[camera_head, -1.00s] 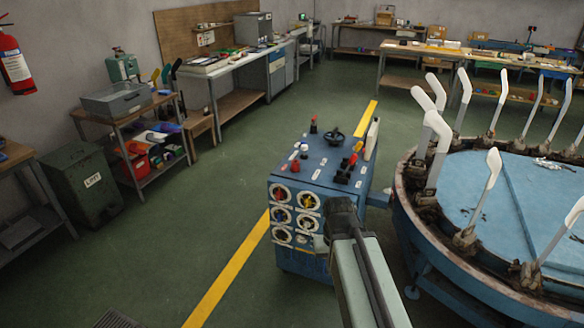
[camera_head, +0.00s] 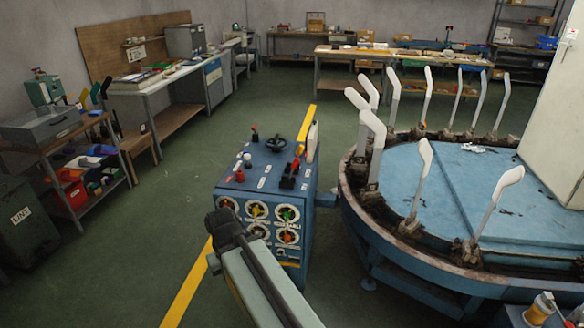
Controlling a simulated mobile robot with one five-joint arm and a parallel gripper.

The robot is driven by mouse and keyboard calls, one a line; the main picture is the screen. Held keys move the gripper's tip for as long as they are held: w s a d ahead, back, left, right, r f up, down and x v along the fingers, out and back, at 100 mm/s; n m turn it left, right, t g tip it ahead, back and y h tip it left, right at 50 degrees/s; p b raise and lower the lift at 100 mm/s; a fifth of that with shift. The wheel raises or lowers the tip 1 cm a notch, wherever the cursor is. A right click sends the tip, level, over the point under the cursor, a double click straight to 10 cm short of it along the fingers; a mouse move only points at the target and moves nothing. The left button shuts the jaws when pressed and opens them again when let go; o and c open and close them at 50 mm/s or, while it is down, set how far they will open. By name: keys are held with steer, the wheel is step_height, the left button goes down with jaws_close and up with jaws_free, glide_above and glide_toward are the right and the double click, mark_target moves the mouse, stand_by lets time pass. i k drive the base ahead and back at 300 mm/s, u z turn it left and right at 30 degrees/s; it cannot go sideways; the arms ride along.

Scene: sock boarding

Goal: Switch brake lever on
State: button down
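A blue control console (camera_head: 306,200) stands in the middle of the floor. A yellow-tipped lever (camera_head: 300,149) stands behind that block. I cannot tell which is the brake lever, or its setting. Round dials with coloured knobs (camera_head: 257,210) cover the console's front. My arm reaches up from the bottom to the console's front left. Only a pale bit of what may be my gripper (camera_head: 213,263) shows; its fingers are hidden, and I see no contact with a lever.
A round blue boarding machine (camera_head: 470,208) with several white leg forms stands close to the console's right. A pale cabinet (camera_head: 556,110) rises at far right. Shelves and workbenches line the left and back. Green floor is clear left of the console, crossed by a yellow line (camera_head: 190,290).

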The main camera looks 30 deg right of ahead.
mark_target(296, 162)
steer(key=i, duration=0.9)
steer(key=z, duration=0.05)
